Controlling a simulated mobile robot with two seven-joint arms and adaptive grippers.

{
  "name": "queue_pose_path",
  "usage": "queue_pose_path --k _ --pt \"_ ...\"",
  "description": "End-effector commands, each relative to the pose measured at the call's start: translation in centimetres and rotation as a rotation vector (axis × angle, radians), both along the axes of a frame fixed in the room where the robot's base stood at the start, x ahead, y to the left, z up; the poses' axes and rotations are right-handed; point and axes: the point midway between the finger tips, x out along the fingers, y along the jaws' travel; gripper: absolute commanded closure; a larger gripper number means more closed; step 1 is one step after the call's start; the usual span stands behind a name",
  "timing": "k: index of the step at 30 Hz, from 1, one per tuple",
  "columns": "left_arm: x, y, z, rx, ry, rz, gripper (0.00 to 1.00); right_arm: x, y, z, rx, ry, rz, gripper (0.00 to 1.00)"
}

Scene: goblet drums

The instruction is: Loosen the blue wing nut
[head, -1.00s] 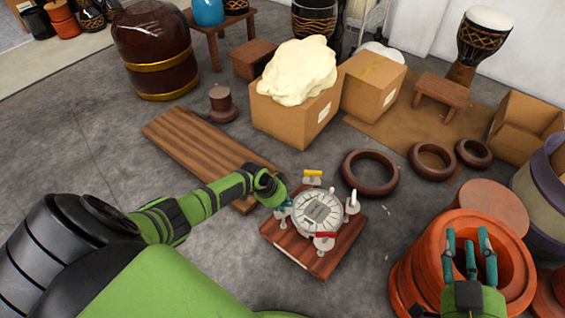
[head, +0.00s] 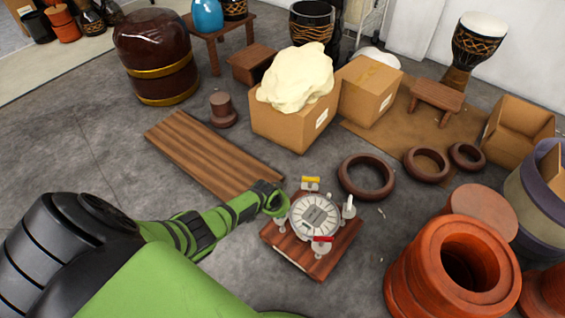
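A round grey-and-white disc (head: 316,217) sits on a square brown wooden board (head: 290,250) on the floor. Around its rim are a yellow wing nut (head: 311,180), a red wing nut (head: 322,239) and a pale wing nut (head: 348,207). The blue wing nut cannot be made out now; my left gripper (head: 281,210) is at the left rim, where blue showed earlier, and covers that spot. The fingers are too small and hidden to tell whether they are open or shut, or touching anything. My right gripper is out of view.
A striped wooden plank (head: 210,155) lies behind my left arm. Dark rings (head: 366,177) lie behind and right of the board. An orange hollow drum shell (head: 415,265) stands at the lower right. Cardboard boxes (head: 290,125) stand behind. Grey floor between board and shell is clear.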

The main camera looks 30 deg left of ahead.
Motion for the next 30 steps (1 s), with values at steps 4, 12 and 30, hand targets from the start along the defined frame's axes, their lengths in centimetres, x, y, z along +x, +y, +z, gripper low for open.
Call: queue_pose_path --k 4,12,30 --pt "-0.1 -0.3 0.2 -0.003 0.005 0.125 1.00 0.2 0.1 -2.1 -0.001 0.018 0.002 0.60" --pt "0.1 -0.4 0.0 -0.002 0.005 0.361 1.00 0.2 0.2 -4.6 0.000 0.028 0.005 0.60" --pt "0.2 -0.3 -0.1 -0.001 0.003 0.617 1.00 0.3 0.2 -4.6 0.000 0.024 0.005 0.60"
